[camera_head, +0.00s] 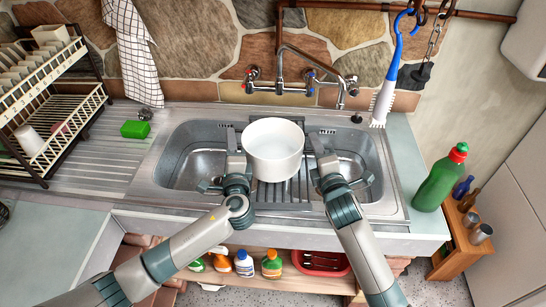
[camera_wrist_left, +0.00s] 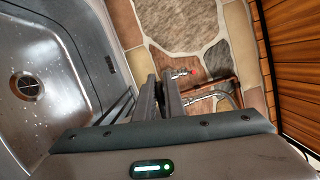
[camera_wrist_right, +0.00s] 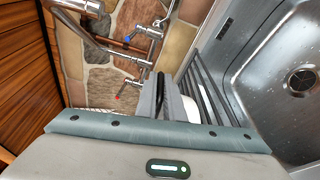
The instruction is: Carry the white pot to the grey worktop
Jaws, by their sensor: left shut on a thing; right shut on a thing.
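The white pot (camera_head: 273,148) is upright between my two grippers, over the middle of the double sink (camera_head: 160,170). I cannot tell whether it rests on the rack there or hangs just above it. My left gripper (camera_head: 234,135) is shut at the pot's left side. My right gripper (camera_head: 317,143) is shut at its right side. The pot's handles are hidden by the fingers. In the right wrist view a white piece of the pot (camera_wrist_right: 190,108) shows beside the fingers. Pale grey worktop (camera_head: 45,250) shows at the lower left, with more (camera_head: 428,224) right of the sink.
A tap (camera_head: 298,72) stands behind the pot. A green bottle (camera_head: 440,178) stands on the right worktop. A dish rack (camera_head: 50,100) and green sponge (camera_head: 135,129) are at the left. A blue-handled brush (camera_head: 392,70) hangs at the right. The lower-left worktop is largely clear.

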